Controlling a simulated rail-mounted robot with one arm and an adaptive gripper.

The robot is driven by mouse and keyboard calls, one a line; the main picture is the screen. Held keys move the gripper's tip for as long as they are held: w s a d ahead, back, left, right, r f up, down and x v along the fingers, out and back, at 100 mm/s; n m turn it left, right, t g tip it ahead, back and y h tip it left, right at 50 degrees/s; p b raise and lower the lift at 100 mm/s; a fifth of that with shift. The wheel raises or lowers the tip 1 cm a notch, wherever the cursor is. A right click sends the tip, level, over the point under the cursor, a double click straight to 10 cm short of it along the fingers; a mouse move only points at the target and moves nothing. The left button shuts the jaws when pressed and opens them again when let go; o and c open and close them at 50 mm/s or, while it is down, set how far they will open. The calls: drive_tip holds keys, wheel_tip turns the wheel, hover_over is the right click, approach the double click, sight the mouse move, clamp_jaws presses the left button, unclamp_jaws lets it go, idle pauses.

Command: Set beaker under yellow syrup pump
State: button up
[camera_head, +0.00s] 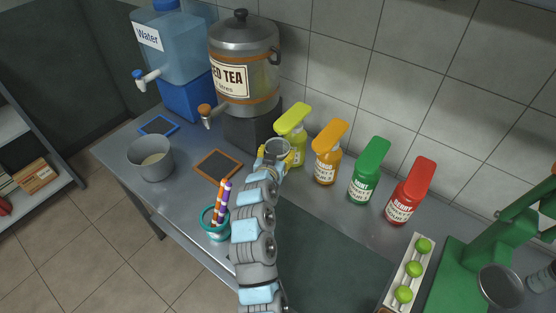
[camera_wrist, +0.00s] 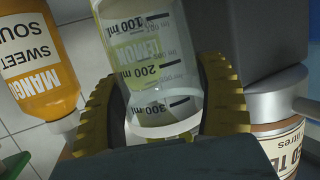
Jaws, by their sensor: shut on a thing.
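The clear beaker (camera_head: 277,147) is held in my gripper (camera_head: 272,160), in front of the yellow syrup pump bottle (camera_head: 296,122) and hiding part of it. In the wrist view, the graduated beaker (camera_wrist: 148,30) stands between the yellow finger pads of my gripper (camera_wrist: 165,110), which is shut on it. The wrist picture appears inverted, with the beaker's rim towards the bottom. The yellow bottle's lemon label shows through the beaker's clear wall (camera_wrist: 140,52). The beaker looks empty. I cannot tell whether its base touches the counter.
The orange mango bottle (camera_head: 328,155) stands just right of the yellow one, then green (camera_head: 369,172) and red (camera_head: 408,193) bottles. The iced tea dispenser (camera_head: 243,70) is close on the left on its dark stand (camera_head: 250,132). A cup of markers (camera_head: 214,225) sits beside my arm.

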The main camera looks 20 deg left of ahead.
drive_tip(key=shift+w+f, duration=0.2)
drive_tip(key=shift+f, duration=0.05)
drive_tip(key=shift+f+b, duration=0.5)
drive_tip(key=shift+f, duration=1.05)
drive_tip(key=shift+w+f, duration=0.1)
drive_tip(key=shift+f, duration=0.15)
drive_tip(key=o, duration=1.2)
drive_tip(key=shift+r, duration=0.25)
drive_tip(key=p+v, duration=0.1)
drive_tip(key=v, duration=1.1)
drive_tip(key=shift+f, duration=0.1)
